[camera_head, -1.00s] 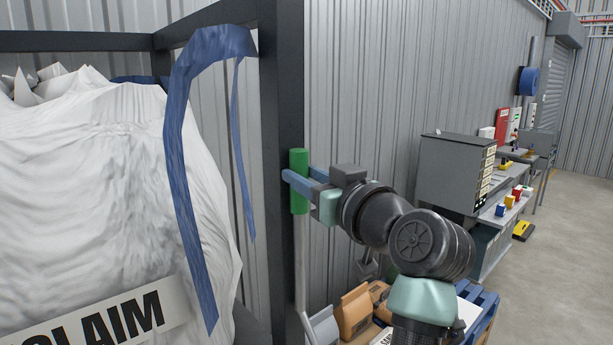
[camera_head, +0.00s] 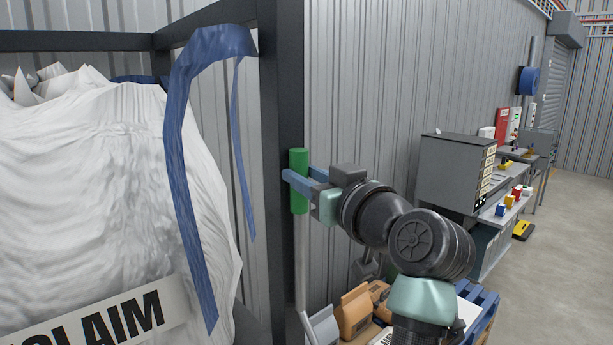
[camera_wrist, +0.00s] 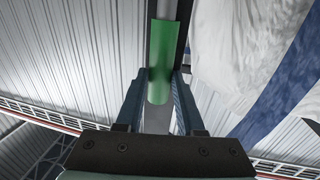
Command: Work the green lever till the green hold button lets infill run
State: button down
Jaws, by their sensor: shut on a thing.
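The green lever grip (camera_head: 299,196) is an upright green cylinder beside the dark frame post in the head view, with a pale rod below it. My gripper (camera_head: 300,177) is shut on it, its blue-grey fingers on either side. In the wrist view the green grip (camera_wrist: 162,60) stands between the two fingers of my gripper (camera_wrist: 161,85), its end reaching down between them. No green hold button can be made out in either view.
A large white bulk bag (camera_head: 100,190) with a blue strap (camera_head: 182,170) hangs in the dark frame (camera_head: 283,120) to the left. Brown bags (camera_head: 355,312) lie on a blue pallet below my arm.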

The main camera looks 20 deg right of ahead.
jog(key=shift+f, duration=0.1)
dwell(0.4)
jog(key=s+d+f+m+t+b, duration=0.1)
jog(key=s+d+f+t+b, duration=0.1)
jog(key=s+b, duration=0.5)
jog(key=s+d+f+m+t+b, duration=0.1)
jog(key=s+d+f+t+b, duration=0.2)
jog(key=b, duration=1.4)
jog(key=s+f+t, duration=0.1)
jog(key=s+t, duration=0.1)
jog(key=s, duration=0.2)
jog(key=shift+f, duration=0.15)
jog(key=shift+w+d+f, duration=0.1)
jog(key=c, duration=0.9)
grip_release()
jog(key=o, duration=0.4)
jog(key=shift+s, duration=0.25)
jog(key=shift+w, duration=0.1)
jog(key=b+v, duration=0.4)
jog(key=v, duration=0.9)
